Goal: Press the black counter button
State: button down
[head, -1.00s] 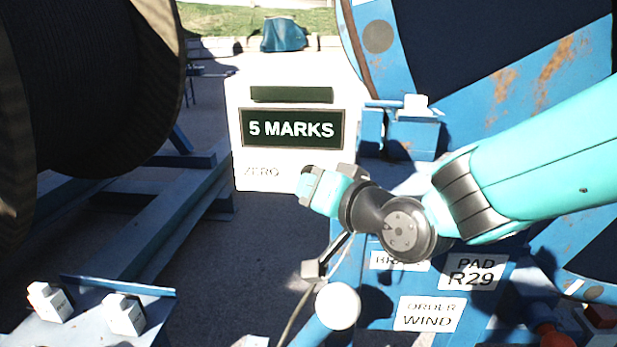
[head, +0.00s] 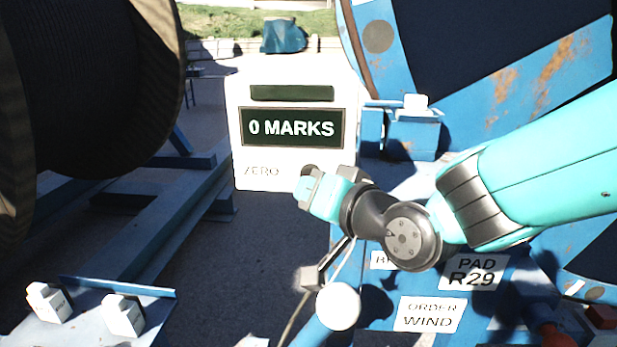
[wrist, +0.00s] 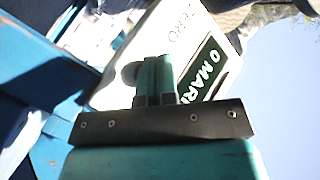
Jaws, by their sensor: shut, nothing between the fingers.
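The white counter box (head: 240,130) stands ahead, its dark display (head: 291,128) reading "0 MARKS" with a "ZERO" label below. The black counter button (head: 309,169) shows as a small dark patch at the box's lower right, partly hidden by my gripper (head: 310,188). In the wrist view, the round dark button (wrist: 130,73) lies just left of my fingertips (wrist: 155,62), partly behind them. The fingers are shut with nothing between them and point at the box face. I cannot tell whether they touch the button.
A blue post with a white knob (head: 338,306) and a thin cable stands below my gripper. Blue frame with labels (head: 430,314) is at the lower right. A large reel (head: 95,100) is at left, with white switches (head: 123,315) below it.

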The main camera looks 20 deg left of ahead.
jog(key=shift+s, duration=0.15)
jog(key=shift+s+d, duration=0.2)
jog(key=shift+s, duration=0.6)
jog(key=shift+s+d, duration=0.2)
jog(key=shift+s, duration=0.65)
jog(key=shift+s+d, duration=0.2)
jog(key=shift+s, duration=0.6)
